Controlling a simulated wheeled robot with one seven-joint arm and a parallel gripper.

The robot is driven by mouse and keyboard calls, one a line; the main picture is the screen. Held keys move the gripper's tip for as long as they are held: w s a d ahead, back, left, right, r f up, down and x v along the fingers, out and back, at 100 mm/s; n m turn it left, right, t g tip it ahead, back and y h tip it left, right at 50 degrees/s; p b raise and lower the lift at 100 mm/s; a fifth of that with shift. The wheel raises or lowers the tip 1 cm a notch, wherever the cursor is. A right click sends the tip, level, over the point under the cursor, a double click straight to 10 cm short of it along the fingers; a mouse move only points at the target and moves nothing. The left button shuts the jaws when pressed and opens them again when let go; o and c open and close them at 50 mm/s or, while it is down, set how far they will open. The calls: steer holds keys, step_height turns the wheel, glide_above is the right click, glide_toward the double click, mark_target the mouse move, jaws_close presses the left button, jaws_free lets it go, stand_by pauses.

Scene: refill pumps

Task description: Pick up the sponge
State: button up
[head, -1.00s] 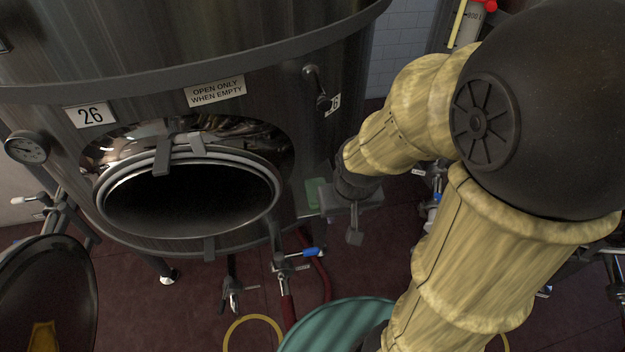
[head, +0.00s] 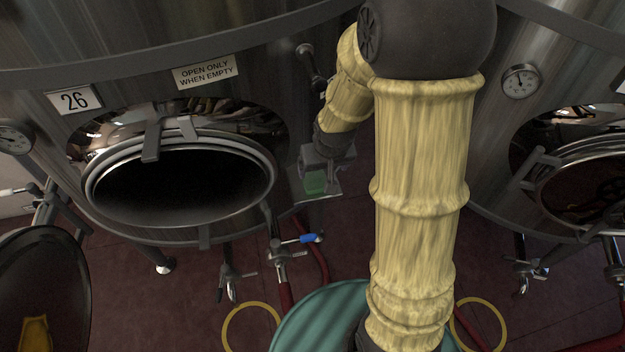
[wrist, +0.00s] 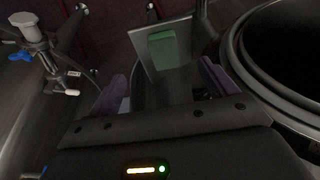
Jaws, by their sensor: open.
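The green sponge (head: 316,182) lies on a small grey metal shelf (head: 331,187) beside the tank, just right of the open manhole in the head view. In the wrist view the sponge (wrist: 162,49) lies flat on the shelf (wrist: 148,67), ahead of my gripper. My gripper (wrist: 160,85) is open and empty, with its two dark fingers spread to either side of the line to the sponge. The sponge is beyond the fingertips and apart from them. In the head view my gripper is just above the shelf, and its fingers are hard to make out.
The tank's open manhole (head: 180,187) is close on the left, and its rim (wrist: 240,60) is near my right finger in the wrist view. A valve with a blue handle (head: 300,239) sits below the shelf. A teal round container (head: 318,318) stands on the floor.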

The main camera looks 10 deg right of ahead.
steer(key=shift+t, duration=0.3)
steer(key=w+f, duration=0.2)
steer(key=w, duration=0.1)
steer(key=shift+w+f, duration=0.3)
steer(key=shift+f, duration=0.1)
glide_above(315, 178)
steer(key=s, duration=0.2)
step_height(315, 178, down, 6)
steer(key=shift+s+r, duration=0.15)
steer(key=shift+r, duration=0.05)
steer(key=shift+w+f, duration=0.3)
steer(key=shift+f, duration=0.1)
steer(key=shift+s+d, duration=0.1)
steer(key=shift+s, duration=0.05)
